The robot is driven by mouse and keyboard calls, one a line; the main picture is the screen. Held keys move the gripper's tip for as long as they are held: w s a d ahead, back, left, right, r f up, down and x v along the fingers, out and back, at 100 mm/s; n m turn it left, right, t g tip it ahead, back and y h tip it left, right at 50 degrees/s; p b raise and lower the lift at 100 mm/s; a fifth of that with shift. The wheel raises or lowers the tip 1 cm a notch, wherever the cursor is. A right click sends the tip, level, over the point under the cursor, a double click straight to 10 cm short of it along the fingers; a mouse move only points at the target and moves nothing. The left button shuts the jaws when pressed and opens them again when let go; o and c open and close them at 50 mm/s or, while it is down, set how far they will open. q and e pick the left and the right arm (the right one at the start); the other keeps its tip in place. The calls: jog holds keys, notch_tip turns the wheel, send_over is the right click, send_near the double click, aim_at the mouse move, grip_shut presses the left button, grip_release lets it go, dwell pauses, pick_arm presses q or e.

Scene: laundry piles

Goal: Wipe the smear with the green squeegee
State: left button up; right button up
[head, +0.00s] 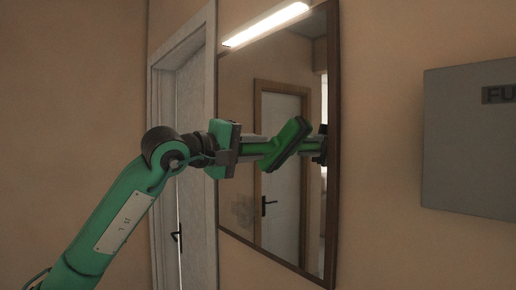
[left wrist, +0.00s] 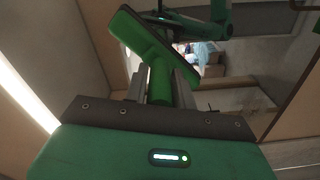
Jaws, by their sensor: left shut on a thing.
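The green squeegee (head: 286,143) is in front of the mirror (head: 237,97) in the head view, its head tilted. My left gripper (head: 259,149) is shut on its handle. In the left wrist view the squeegee (left wrist: 148,42) stands out from between the fingers of the left gripper (left wrist: 160,92), its head slanting across the upper middle. A faint greyish smear (head: 241,208) shows on the lower left of the mirror, below and left of the squeegee. I cannot tell whether the squeegee touches the glass. My right gripper is not in view.
The mirror has a dark wooden frame (head: 333,120) and reflects a lamp, a door and part of my arm. A white door (head: 188,130) stands to its left. A grey box (head: 470,150) juts from the wall at the right.

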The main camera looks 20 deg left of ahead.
pick_arm(q)
jog(key=w+a+p, duration=0.1)
jog(key=w+a, duration=0.2)
jog(key=a, duration=0.3)
jog(key=shift+w, duration=0.35)
jog(key=shift+a, duration=0.15)
dwell(0.3)
jog(key=shift+b+v, duration=1)
jog(key=shift+v, duration=1.9)
jog(key=shift+b+v, duration=0.45)
jog(key=shift+v, duration=1.1)
